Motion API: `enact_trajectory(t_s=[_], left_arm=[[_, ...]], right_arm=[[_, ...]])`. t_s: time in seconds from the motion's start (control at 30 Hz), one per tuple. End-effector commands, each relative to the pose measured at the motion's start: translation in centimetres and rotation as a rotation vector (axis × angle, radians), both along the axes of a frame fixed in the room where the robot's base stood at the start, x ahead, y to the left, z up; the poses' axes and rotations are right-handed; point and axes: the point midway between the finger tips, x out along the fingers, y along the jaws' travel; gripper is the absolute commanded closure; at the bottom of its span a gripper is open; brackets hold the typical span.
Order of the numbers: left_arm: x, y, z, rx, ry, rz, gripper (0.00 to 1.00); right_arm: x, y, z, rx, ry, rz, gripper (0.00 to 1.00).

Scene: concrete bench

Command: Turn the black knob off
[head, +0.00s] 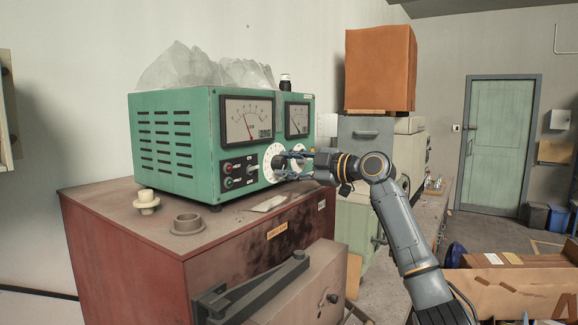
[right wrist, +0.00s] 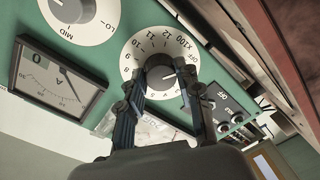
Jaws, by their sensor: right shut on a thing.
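The black knob (right wrist: 160,73) sits at the centre of a white numbered dial (right wrist: 131,58) in the right wrist view. The dial has an OFF mark and an X100 mark on its rim. It is on the front of a green meter box (head: 173,145) in the head view. My right gripper (head: 285,163) is at this dial, its two fingers shut on opposite sides of the black knob; it also shows in the right wrist view (right wrist: 163,80). The fingers hide part of the dial, and I cannot read where the knob points. My left gripper is not in view.
A second dial with its own dark knob (right wrist: 72,8) is close by. Two needle meters (head: 247,118) and several small terminals (head: 228,182) are on the same panel. The box stands on a red cabinet (head: 120,228) with a cream spool (head: 146,200) and a grey ring (head: 187,223).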

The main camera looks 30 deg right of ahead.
Motion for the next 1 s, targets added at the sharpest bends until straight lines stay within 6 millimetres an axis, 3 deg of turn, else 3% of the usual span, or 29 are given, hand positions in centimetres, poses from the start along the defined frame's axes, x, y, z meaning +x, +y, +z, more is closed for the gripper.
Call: enact_trajectory(t_s=[0.07,0.1,0.2,0.63,1.0], left_arm=[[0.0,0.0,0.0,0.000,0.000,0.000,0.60],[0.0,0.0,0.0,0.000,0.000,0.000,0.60],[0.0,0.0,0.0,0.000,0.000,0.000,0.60],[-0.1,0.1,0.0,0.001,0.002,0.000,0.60],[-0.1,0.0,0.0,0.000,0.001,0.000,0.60]], right_arm=[[0.0,0.0,0.0,-0.002,0.000,0.001,0.97],[0.0,0.0,0.0,-0.002,0.000,0.000,0.64],[0.0,0.0,0.0,-0.001,0.000,0.001,0.44],[-0.8,-0.5,0.0,0.000,-0.001,-0.003,0.43],[-7.6,-3.4,0.2,-0.003,0.002,-0.004,0.43]])
